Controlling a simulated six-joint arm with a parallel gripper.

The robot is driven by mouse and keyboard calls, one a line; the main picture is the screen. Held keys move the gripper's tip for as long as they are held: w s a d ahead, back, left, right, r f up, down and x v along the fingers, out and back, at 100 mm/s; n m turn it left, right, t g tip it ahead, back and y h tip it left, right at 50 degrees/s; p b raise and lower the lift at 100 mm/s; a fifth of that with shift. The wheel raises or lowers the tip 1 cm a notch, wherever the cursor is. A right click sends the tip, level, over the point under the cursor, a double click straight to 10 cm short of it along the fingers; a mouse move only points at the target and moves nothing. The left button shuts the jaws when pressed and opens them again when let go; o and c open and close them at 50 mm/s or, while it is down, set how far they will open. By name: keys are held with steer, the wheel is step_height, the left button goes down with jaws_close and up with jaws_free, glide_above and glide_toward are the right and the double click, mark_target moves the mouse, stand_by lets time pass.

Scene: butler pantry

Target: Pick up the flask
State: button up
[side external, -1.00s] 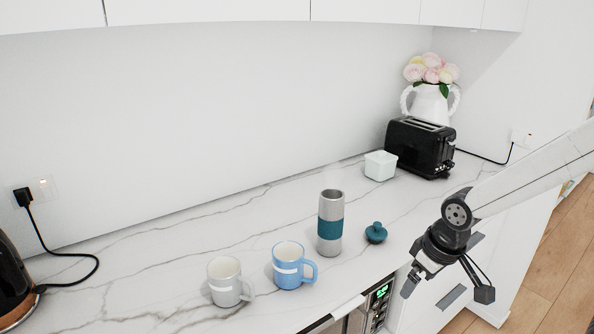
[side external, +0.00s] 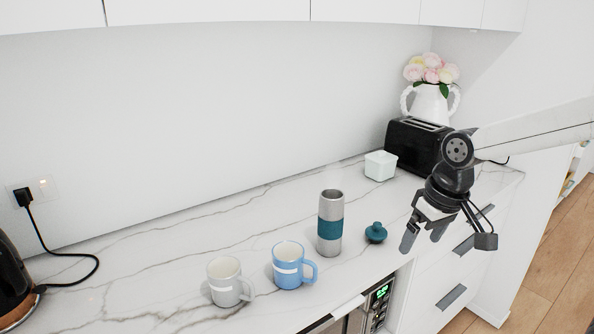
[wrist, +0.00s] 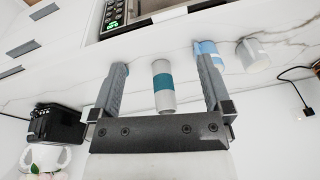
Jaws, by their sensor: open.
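The flask (side external: 330,222) is a steel cylinder with a teal band, open at the top, standing upright on the marble counter. Its teal lid (side external: 376,232) sits on the counter just to its right. My gripper (side external: 422,242) is open and empty, to the right of the flask and lid, near the counter's front edge and apart from both. In the wrist view the flask (wrist: 163,88) appears between the two spread fingers of my gripper (wrist: 162,70), at some distance beyond them.
A blue mug (side external: 289,265) and a white mug (side external: 225,281) stand left of the flask. A pale green box (side external: 380,165), a black toaster (side external: 414,146) and a flower vase (side external: 430,103) stand behind. A black kettle (side external: 12,285) is far left. The counter behind the flask is clear.

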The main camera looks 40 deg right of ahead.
steer(key=w+d+m+t+y, duration=0.1)
steer(key=w+d+m+y, duration=0.5)
steer(key=w+m, duration=0.55)
steer(key=w+d+m+t+y, duration=0.2)
steer(key=w+d+m+y, duration=0.55)
steer(key=w, duration=0.65)
steer(key=m+h, duration=0.2)
glide_toward(334, 223)
steer(key=w+f, duration=0.3)
steer(key=shift+y, duration=0.25)
steer(key=shift+f+x, duration=0.15)
steer(key=shift+x, duration=1.75)
steer(key=shift+f+x, duration=0.2)
steer(key=shift+x, duration=1.7)
steer(key=shift+w+d, duration=0.1)
steer(key=shift+d, duration=0.05)
jaws_close()
steer(key=shift+r, duration=0.1)
